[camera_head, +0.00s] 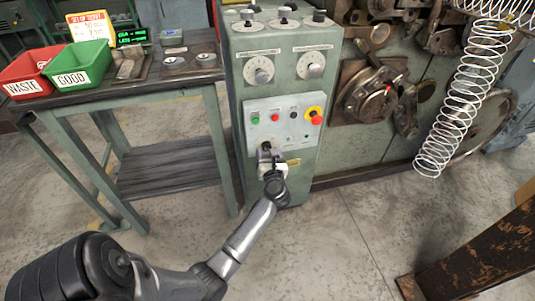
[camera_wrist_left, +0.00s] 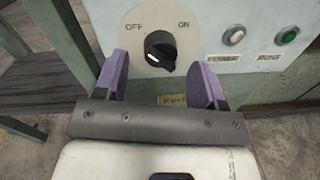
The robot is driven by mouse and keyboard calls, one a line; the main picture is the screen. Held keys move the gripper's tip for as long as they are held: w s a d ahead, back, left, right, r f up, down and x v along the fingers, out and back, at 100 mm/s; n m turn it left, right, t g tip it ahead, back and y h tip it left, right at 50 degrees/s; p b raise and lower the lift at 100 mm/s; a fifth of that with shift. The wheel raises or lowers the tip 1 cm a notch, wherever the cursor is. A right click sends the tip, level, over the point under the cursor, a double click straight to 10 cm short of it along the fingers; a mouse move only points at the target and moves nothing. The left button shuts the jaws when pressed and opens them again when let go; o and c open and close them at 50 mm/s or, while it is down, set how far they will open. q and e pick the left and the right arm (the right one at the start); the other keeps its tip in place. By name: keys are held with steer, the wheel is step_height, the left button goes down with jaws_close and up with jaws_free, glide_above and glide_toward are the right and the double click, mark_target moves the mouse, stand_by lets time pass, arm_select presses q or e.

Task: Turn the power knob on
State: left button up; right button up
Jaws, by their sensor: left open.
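The power knob (camera_wrist_left: 158,50) is a black rotary knob on a round white dial (camera_wrist_left: 147,22) marked OFF at left and ON at right in the left wrist view. White marks show on its lower part, but I cannot tell firmly which label it points to. My left gripper (camera_wrist_left: 157,72) is open, with one purple finger on each side of the dial's lower part. The knob lies between and just beyond the fingertips, with no clear contact. In the head view my left gripper (camera_head: 268,160) is at the lower front of the green control cabinet (camera_head: 292,175). My right gripper is out of view.
The control panel (camera_head: 285,105) carries several buttons and a red emergency stop (camera_head: 317,119) on yellow. A side table (camera_head: 120,85) with red and green bins stands left. The coiling machine (camera_head: 375,140) and a wire spring (camera_head: 460,110) are right. The floor in front is open.

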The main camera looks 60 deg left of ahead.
mark_target(267, 147)
arm_select(q)
steer(key=shift+b+x, duration=0.3)
steer(key=shift+x, duration=0.8)
steer(key=shift+c, duration=0.4)
steer(key=c, duration=0.8)
steer(key=m+p, duration=0.3)
steer(key=p, duration=0.1)
steer(key=m+p, duration=0.3)
steer(key=p, duration=0.2)
steer(key=m+p, duration=0.3)
steer(key=p, duration=0.1)
steer(key=shift+w+r+m+p, duration=0.1)
steer(key=shift+r+m+p, duration=0.2)
steer(key=shift+r+p, duration=0.1)
steer(key=m+p, duration=0.3)
steer(key=m, duration=0.1)
steer(key=shift+f+g+h, duration=0.1)
steer(key=shift+g+h, duration=0.2)
steer(key=shift+g, duration=0.1)
steer(key=shift+f+m+g+p, duration=0.1)
steer(key=shift+m+g+p, duration=0.2)
steer(key=shift+m+p, duration=1.15)
steer(key=shift+m, duration=0.45)
